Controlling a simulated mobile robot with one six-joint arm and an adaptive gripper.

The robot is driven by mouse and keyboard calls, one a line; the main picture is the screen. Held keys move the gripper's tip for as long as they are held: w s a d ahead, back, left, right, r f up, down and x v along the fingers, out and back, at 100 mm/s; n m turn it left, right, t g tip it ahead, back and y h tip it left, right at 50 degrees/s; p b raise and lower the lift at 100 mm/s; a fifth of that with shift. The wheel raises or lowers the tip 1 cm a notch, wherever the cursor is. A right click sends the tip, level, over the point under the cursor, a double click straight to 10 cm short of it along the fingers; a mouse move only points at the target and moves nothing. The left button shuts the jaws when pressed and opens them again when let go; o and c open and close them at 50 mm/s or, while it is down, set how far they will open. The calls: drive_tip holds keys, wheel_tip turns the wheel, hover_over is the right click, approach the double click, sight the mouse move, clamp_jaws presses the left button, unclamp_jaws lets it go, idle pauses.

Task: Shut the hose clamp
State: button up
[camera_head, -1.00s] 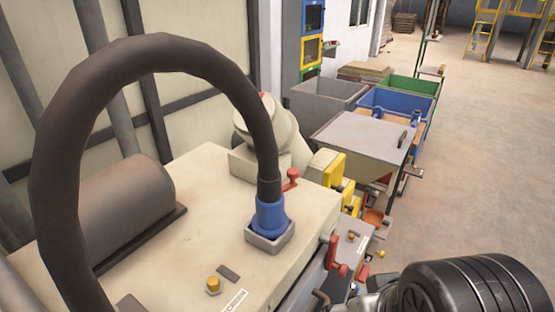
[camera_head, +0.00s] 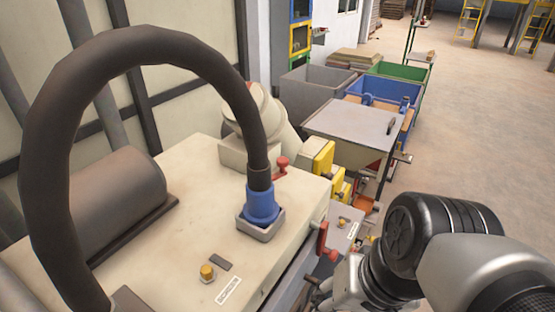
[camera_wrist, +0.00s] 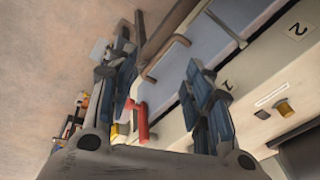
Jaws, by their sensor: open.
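A thick dark hose (camera_head: 130,55) arches over the cream machine top and ends in a blue coupling (camera_head: 262,205) set in a square grey socket. I cannot surely tell which part is the hose clamp. A red lever (camera_head: 322,238) stands on the machine's side edge, right of the coupling. A red handle (camera_wrist: 140,121) also shows between my fingers in the wrist view, farther off along the machine's side. My gripper (camera_wrist: 160,56) is open, its blue-padded fingers apart with nothing held. It looks along the machine's side. In the head view my arm hides much of the lower right.
A small red knob (camera_head: 282,163) and yellow blocks (camera_head: 324,158) sit past the coupling. A yellow button (camera_head: 207,271) is on the near machine top. A grey-topped hopper (camera_head: 350,125) and a blue bin (camera_head: 384,92) stand beyond.

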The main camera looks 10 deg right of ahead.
drive_tip(key=w+a+r+m+g+y+p, duration=0.2)
drive_tip(key=w+a+m+g+y, duration=0.15)
drive_tip(key=m+y, duration=0.3)
drive_tip(key=m+t+y+p, duration=0.3)
drive_tip(key=m+t+y, duration=0.4)
drive_tip(key=m+t, duration=0.6)
approach(282, 159)
drive_tip(key=w+a, duration=0.2)
drive_tip(key=w+a+m+g+b, duration=0.1)
drive_tip(key=w+a, duration=0.1)
drive_tip(key=a, duration=0.1)
drive_tip(key=w+a+m+g, duration=0.1)
drive_tip(key=w+a, duration=0.1)
drive_tip(key=shift+w+a+r+g+b, duration=0.1)
drive_tip(key=shift+a+r+g+b, duration=0.15)
drive_tip(key=shift+a+b, duration=0.15)
drive_tip(key=shift+c, duration=0.4)
clamp_jaws()
